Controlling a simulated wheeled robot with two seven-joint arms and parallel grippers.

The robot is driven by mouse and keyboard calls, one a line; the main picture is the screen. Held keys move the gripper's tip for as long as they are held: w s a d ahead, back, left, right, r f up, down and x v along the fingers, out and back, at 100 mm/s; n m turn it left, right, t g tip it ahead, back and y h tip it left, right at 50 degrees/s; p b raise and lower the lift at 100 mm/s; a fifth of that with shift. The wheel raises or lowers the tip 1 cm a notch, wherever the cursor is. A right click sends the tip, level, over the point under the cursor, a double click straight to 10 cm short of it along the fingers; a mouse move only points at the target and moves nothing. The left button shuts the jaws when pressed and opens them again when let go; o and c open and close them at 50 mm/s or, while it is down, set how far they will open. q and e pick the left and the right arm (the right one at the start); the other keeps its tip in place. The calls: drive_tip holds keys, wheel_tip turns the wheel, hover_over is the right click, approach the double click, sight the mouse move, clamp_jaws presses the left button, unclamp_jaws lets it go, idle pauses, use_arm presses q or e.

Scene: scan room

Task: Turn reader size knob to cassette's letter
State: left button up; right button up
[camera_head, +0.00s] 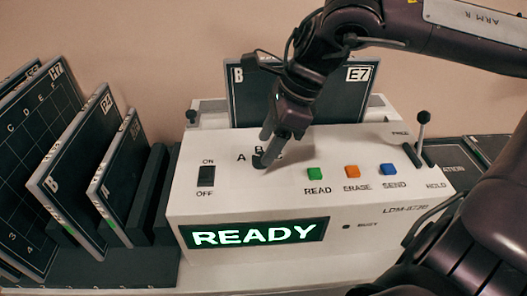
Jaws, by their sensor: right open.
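The white reader (340,180) stands in the middle, its green display (254,234) showing READY. A dark cassette (330,100) stands upright at the reader's back, with the letter B at its upper left and E7 at its upper right. My left gripper is not in view.
A black ON/OFF switch (206,176) is left of the knob. Green READ (315,174), orange ERASE (352,171) and blue SEND (388,169) buttons are to its right. A lever (421,130) stands at the reader's right end. Several cassettes lean in a rack (140,265) at left.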

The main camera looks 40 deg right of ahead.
sight(256, 157)
drive_tip(key=shift+x, duration=1.4)
drive_tip(key=c, duration=1)
drive_tip(key=shift+o, duration=0.2)
